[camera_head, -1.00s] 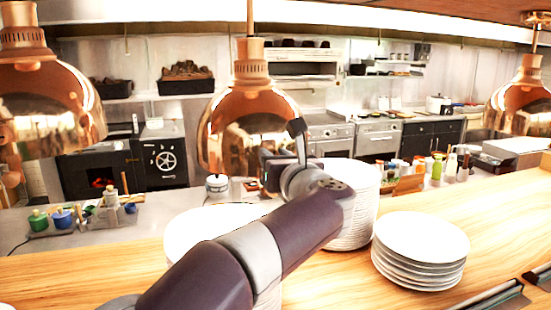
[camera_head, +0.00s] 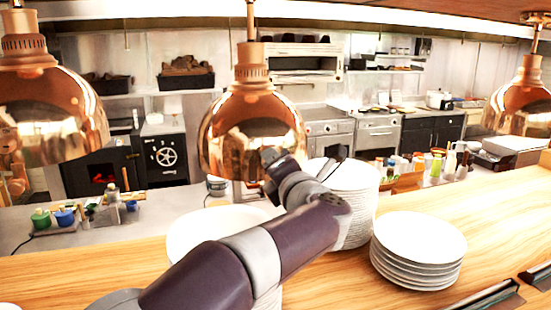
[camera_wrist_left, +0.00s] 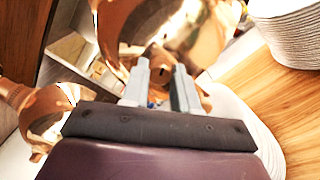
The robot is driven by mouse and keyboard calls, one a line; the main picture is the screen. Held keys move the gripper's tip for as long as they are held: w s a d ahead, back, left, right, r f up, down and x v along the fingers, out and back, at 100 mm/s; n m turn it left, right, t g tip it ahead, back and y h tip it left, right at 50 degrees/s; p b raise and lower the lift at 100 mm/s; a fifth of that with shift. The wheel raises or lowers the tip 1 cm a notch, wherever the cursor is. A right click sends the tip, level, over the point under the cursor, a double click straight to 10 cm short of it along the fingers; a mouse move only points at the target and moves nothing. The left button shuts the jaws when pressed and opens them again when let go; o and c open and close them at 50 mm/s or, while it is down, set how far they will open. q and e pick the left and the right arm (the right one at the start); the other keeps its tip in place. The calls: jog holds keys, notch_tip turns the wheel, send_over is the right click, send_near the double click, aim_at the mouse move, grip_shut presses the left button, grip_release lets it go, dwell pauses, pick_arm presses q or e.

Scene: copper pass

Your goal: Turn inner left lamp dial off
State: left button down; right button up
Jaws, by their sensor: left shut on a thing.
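The inner left lamp (camera_head: 252,125) is a polished copper dome hanging over the counter, left of centre in the head view. My left forearm rises from the lower left and its wrist end (camera_head: 272,160) sits at the lamp's lower right rim. The fingers are hidden there. In the left wrist view, my left gripper (camera_wrist_left: 162,74) has its two grey fingers shut on a small copper dial (camera_wrist_left: 158,60) with a dark slot mark, in front of the copper lamp (camera_wrist_left: 200,40). The dial's exact setting cannot be told. My right gripper is in neither view.
Another copper lamp (camera_head: 45,110) hangs at far left and one (camera_head: 520,100) at far right. A tall plate stack (camera_head: 352,205) stands close to my wrist.

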pick_arm(q)
jog(key=shift+m+p, duration=1)
jog(key=shift+m, duration=1.2)
jog(key=c, duration=0.9)
grip_release()
jog(key=shift+o, duration=0.2)
jog(key=shift+s, duration=0.1)
jog(key=b+v, duration=0.4)
jog(key=v, duration=0.8)
jog(key=shift+s, duration=0.3)
